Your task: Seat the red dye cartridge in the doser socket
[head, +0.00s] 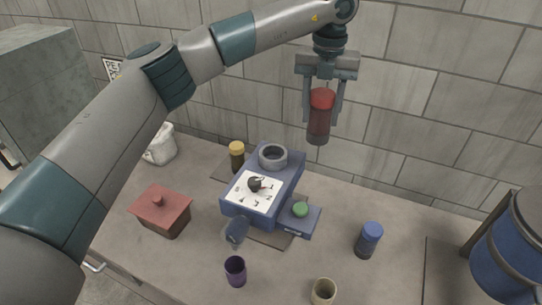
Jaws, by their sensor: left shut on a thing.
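The cartridge is to the right of and above the blue doser (243,210). The doser socket, a grey ring (273,154), sits on top at the back of the doser and looks empty. The doser also has a white dial face with a black knob (256,184) and a green button (300,209) on a side box. My right gripper is not in view.
A yellow-capped cartridge (237,157) stands left of the doser and a blue one (369,240) right of it. A red-lidded box (161,212), purple cup (235,271), beige cup (323,291), white container (161,145) and blue drum (511,245) stand around. A block wall is behind.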

